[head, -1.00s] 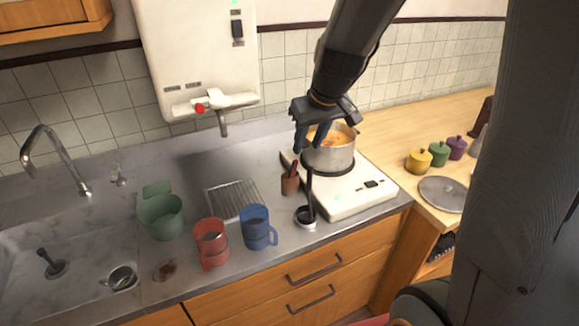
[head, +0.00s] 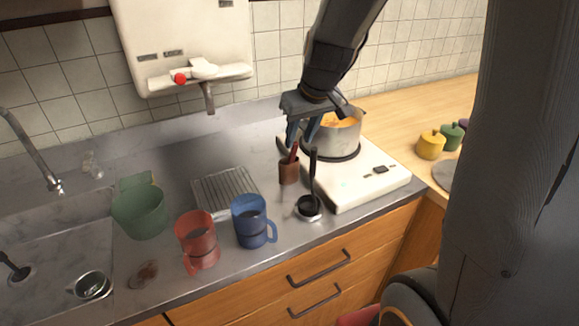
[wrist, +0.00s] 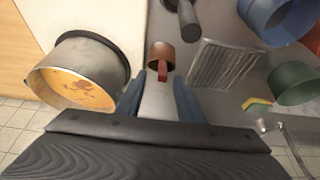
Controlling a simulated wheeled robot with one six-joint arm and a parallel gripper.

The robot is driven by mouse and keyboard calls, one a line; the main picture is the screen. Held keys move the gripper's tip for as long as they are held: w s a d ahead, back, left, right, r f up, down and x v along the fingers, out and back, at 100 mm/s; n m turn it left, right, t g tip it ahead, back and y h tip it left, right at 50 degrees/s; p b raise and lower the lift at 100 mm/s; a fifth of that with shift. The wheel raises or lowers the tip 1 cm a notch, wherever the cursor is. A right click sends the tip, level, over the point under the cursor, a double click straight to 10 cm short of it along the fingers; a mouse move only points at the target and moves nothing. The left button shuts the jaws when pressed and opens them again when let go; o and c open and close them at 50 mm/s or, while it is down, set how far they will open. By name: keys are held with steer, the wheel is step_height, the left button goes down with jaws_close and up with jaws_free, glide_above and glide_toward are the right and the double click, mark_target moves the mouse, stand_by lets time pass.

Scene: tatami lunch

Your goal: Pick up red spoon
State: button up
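The red spoon (head: 293,152) stands handle up, leaning slightly, in a small brown cup (head: 289,171) on the counter. Its red handle (wrist: 163,71) also shows in the wrist view, with the brown cup (wrist: 161,52) around its lower part. The spoon's lower end is hidden inside the cup. My gripper (head: 300,140) is open just above the cup, pointing down, its fingers apart. In the wrist view the handle appears in the gap between the fingertips (wrist: 159,82); I cannot tell whether either finger touches it.
A pot (head: 334,138) of orange food stands on the white stove (head: 370,183) close to my gripper's right. A black ladle (head: 312,180) stands in a small holder in front. A wire rack (head: 225,190), a blue mug (head: 250,225) and a red mug (head: 197,245) are to the left.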

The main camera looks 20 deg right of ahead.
mark_target(292, 153)
steer(key=shift+a+p+x, duration=0.15)
steer(key=shift+p+x, duration=0.15)
steer(key=shift+x, duration=1.7)
steer(key=shift+a+p+x, duration=0.15)
steer(key=shift+p+x, duration=0.15)
steer(key=shift+x, duration=1.75)
steer(key=shift+r, duration=0.1)
jaws_close()
